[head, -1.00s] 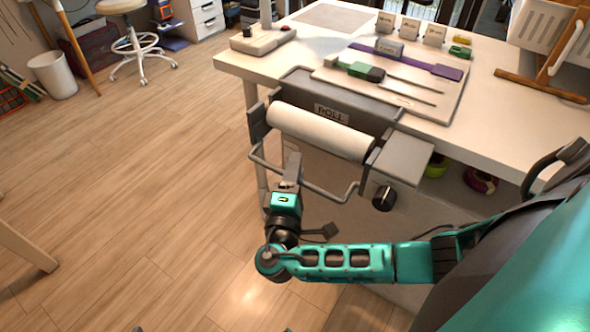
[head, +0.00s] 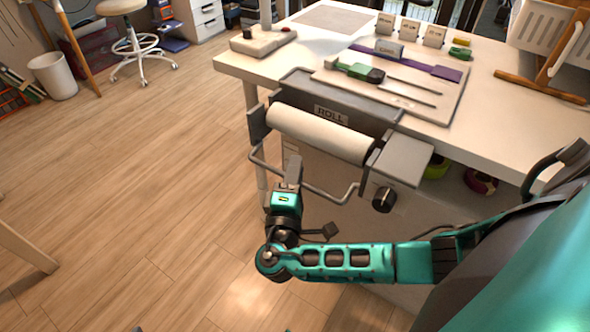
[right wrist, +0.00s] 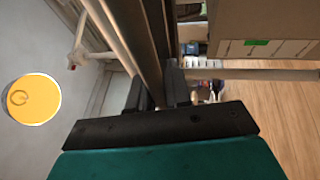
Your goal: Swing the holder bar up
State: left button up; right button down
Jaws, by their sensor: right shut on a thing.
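The holder bar (head: 333,199) is a thin grey bent rod on the roll holder at the table's front. It hangs low, in front of and below the white roll (head: 320,133). My right gripper (head: 292,172) is at the bar's front run, left of its middle, and is shut on it. The gripper partly hides the bar there. In the right wrist view my gripper's dark fingers (right wrist: 158,92) are close together, and I cannot clearly make out the bar between them. My left gripper is not in view.
The roll sits between grey end brackets, with a black knob (head: 384,199) at the right. The white table (head: 478,103) behind carries a board (head: 440,108) with tools and several small blocks.

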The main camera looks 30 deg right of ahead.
pick_arm(q)
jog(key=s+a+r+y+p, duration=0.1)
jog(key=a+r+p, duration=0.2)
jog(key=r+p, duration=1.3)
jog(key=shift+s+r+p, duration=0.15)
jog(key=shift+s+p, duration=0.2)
jog(key=shift+p, duration=2.15)
pick_arm(e)
jog(key=shift+w+d+r+m+g+y, duration=0.15)
jog(key=shift+d+r+m+g+y, duration=0.4)
jog(key=shift+g+y, duration=1.3)
jog(key=shift+w+d+r+m+g+y, duration=0.15)
jog(key=shift+r+m+g+y, duration=0.8)
jog(key=shift+y, duration=1.65)
jog(key=shift+w+d+r+m+g+y, duration=0.15)
jog(key=shift+d+r+m+g+y, duration=0.25)
jog(key=shift+m+g+y, duration=1.1)
jog(key=shift+n+y, duration=0.5)
jog(key=shift+y, duration=0.35)
